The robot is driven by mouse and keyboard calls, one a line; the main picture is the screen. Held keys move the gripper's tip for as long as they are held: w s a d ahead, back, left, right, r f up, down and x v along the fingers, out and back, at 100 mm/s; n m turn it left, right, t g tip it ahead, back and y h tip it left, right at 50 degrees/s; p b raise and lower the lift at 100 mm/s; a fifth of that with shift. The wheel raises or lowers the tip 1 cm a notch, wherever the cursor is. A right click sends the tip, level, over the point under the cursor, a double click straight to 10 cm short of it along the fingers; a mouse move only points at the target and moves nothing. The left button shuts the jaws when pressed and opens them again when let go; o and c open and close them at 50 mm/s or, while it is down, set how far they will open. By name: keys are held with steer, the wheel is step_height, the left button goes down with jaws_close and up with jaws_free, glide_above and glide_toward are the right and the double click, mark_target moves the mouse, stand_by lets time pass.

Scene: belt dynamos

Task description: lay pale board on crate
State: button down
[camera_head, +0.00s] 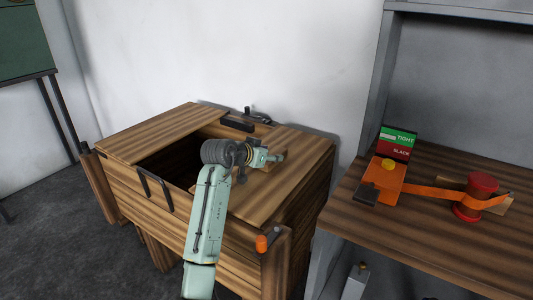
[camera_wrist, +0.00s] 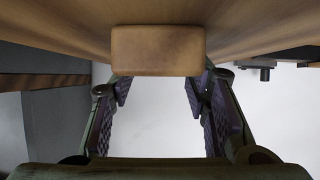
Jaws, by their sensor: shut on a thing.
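The wooden crate (camera_head: 120,185) stands in the middle of the head view, with dark striped planks and a dark opening in its top. A lighter brown board (camera_head: 298,146) lies across the right part of the crate's top. I cannot tell whether it rests fully there. In the wrist view the board's broad face (camera_wrist: 255,20) fills the top, with a pale block-shaped handle (camera_wrist: 158,50) on it. My gripper (camera_head: 263,157) is shut on this handle, with a finger at each side in the wrist view (camera_wrist: 160,85). My arm hides part of the board and opening.
A bench (camera_head: 420,240) on the right holds an orange belt (camera_head: 435,193), a red spool (camera_head: 470,200) and a green and red TIGHT/SLACK sign (camera_head: 397,143). A white wall (camera_head: 240,50) stands behind.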

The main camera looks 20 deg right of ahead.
steer(key=c, duration=1.1)
jaws_free()
steer(key=shift+r, duration=0.1)
steer(key=shift+o, duration=1.4)
steer(key=shift+f, duration=0.25)
steer(key=v, duration=1.2)
steer(key=shift+s+r, duration=0.1)
